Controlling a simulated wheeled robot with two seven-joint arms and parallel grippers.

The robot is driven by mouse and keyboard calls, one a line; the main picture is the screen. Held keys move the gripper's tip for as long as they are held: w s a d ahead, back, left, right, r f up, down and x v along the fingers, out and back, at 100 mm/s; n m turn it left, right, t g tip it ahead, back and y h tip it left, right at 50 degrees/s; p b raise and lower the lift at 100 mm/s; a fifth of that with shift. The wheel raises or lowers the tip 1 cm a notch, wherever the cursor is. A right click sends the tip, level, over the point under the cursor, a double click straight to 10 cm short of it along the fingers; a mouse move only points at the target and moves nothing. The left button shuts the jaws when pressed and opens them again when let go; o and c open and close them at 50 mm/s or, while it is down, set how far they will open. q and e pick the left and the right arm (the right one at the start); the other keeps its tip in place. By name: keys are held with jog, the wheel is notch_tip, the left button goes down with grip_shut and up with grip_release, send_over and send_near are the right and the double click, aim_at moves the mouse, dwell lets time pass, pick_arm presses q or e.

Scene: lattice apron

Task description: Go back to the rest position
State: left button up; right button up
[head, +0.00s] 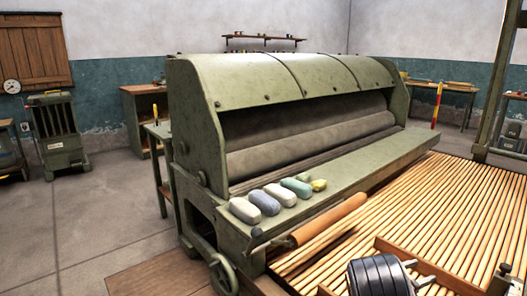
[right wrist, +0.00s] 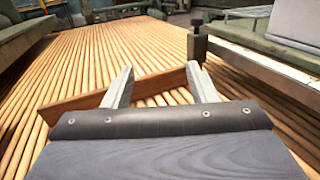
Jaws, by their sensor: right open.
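My right gripper (head: 424,272) is at the bottom of the head view, above the slatted wooden lattice (head: 440,200). In the right wrist view my right gripper (right wrist: 160,68) has its two pale fingers spread wide, with nothing held between them. A brown wooden bar (right wrist: 155,87) crosses behind the fingers there, over the slats; I cannot tell whether they touch it. My left gripper is in neither view.
A large green machine (head: 200,110) with rollers stands behind the lattice. Several coloured blocks, including a white one (head: 245,210), lie on its ledge. A wooden roller (head: 328,218) lies at the lattice's near left edge. Floor (head: 90,220) is clear at left.

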jog(key=s+a+r+m+g+y, duration=0.15)
jog(key=s+m+g+y, duration=0.55)
jog(key=s+m, duration=0.8)
jog(key=s+a+r+m+t+y, duration=0.4)
jog(key=s+a+y, duration=0.3)
jog(key=s+a, duration=0.5)
jog(key=s+a+r+m+t+y, duration=0.45)
jog(key=s+a+y, duration=0.25)
jog(key=s+a, duration=0.5)
pick_arm(q)
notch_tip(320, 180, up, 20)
jog(key=p, duration=2)
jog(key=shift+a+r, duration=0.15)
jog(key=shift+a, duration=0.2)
pick_arm(e)
notch_tip(320, 180, up, 20)
jog(key=w+a, duration=0.1)
jog(key=w, duration=0.1)
jog(key=shift+w+a+n+g, duration=0.2)
jog(key=shift+a+n+g, duration=0.15)
jog(key=shift+a+g, duration=0.1)
jog(key=shift+r, duration=0.1)
